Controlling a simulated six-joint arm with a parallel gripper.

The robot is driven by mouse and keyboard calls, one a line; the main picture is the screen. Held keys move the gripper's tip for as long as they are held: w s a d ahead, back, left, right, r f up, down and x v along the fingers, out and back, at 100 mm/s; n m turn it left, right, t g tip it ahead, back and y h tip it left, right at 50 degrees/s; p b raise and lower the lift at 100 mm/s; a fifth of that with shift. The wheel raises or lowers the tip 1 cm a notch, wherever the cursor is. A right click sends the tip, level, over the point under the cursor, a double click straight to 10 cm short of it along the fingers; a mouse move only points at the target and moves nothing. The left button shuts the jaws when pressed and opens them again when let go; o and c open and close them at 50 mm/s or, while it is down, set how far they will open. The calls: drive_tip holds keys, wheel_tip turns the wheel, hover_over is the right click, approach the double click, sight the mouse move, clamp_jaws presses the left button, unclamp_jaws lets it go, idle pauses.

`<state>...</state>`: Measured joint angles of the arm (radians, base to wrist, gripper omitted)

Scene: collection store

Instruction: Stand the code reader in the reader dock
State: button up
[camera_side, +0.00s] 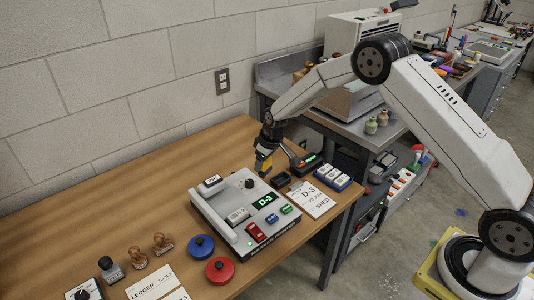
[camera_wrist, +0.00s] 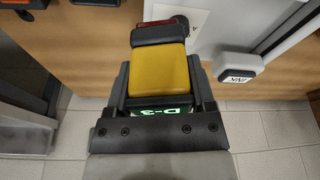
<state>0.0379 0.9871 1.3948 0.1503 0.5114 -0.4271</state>
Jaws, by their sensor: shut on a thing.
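My gripper (camera_side: 266,150) is shut on the code reader, a yellow block with a black end (camera_side: 263,163). It holds the reader above the back right part of the grey console. In the wrist view the reader (camera_wrist: 159,68) sits between the two dark fingers (camera_wrist: 163,88), its black end pointing to the top of the picture. A small black block (camera_side: 281,180) and a black unit with a green light (camera_side: 308,164) stand right of the console. I cannot tell for certain which is the reader dock.
The grey console (camera_side: 238,222) carries a green D-3 display (camera_side: 265,201), a knob and coloured keys. Blue (camera_side: 201,247) and red (camera_side: 220,270) round pads are in front. The table's back left is clear.

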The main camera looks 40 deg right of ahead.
drive_tip(key=d+f+m, duration=0.1)
drive_tip(key=d+m, duration=0.2)
drive_tip(key=d, duration=0.5)
drive_tip(key=shift+w+f+h, duration=0.4)
drive_tip(key=shift+d+f, duration=0.1)
drive_tip(key=shift+f, duration=2.8)
drive_tip(key=shift+f, duration=0.6)
drive_tip(key=o, duration=0.7)
drive_tip(key=shift+r, duration=0.15)
